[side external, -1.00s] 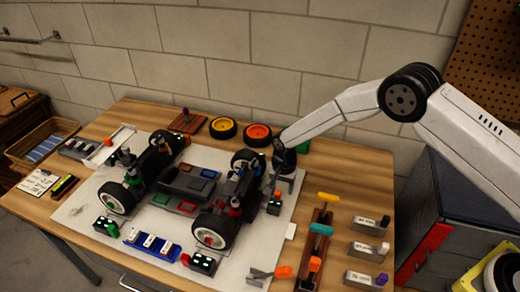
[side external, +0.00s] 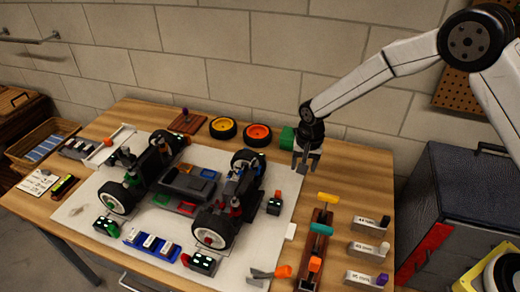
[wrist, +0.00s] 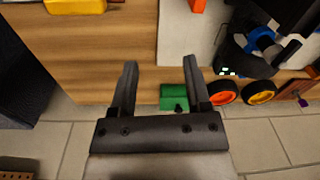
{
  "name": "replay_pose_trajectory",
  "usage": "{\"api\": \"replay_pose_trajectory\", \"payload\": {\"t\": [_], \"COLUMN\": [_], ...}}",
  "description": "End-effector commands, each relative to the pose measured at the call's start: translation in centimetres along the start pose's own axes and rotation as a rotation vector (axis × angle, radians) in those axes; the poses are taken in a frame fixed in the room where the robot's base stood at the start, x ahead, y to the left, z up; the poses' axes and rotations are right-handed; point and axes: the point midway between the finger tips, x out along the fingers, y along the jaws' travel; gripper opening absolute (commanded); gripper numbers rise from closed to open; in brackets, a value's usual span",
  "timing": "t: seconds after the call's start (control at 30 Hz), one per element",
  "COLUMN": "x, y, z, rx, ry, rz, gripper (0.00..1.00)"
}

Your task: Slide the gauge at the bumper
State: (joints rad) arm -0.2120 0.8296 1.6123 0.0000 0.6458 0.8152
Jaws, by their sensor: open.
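The car chassis (side external: 185,185) stands on the white board, its wheels on. Three grey blocks with printed labels lie at the right: one with a dark knob (side external: 365,223), one with a white knob (side external: 362,247), one with a purple knob (side external: 362,278). A grey tool with an orange handle (side external: 278,271) lies at the board's front right. I cannot tell which is the gauge. My gripper (side external: 305,168) is open and empty, above the table right of the car; in the wrist view its fingers (wrist: 159,68) point toward the table, with nothing between the tips.
A green block (side external: 288,138) sits behind my gripper, near the table's back edge. Yellow (side external: 223,127) and orange (side external: 257,134) wheels lie left of it. A black box with an orange top (side external: 274,204) is by the car. A rack (side external: 310,270) holds coloured-handled tools.

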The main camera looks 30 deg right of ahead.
Motion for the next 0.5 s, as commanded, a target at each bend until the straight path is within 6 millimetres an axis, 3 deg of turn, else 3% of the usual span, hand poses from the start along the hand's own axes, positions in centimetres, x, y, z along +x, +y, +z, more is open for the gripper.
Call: {"api": "replay_pose_trajectory", "payload": {"t": [0.5], "x": [-4.0], "y": [4.3], "z": [1.0], "rx": [-0.131], "ry": [0.032], "rz": [-0.024], "gripper": [0.62]}}
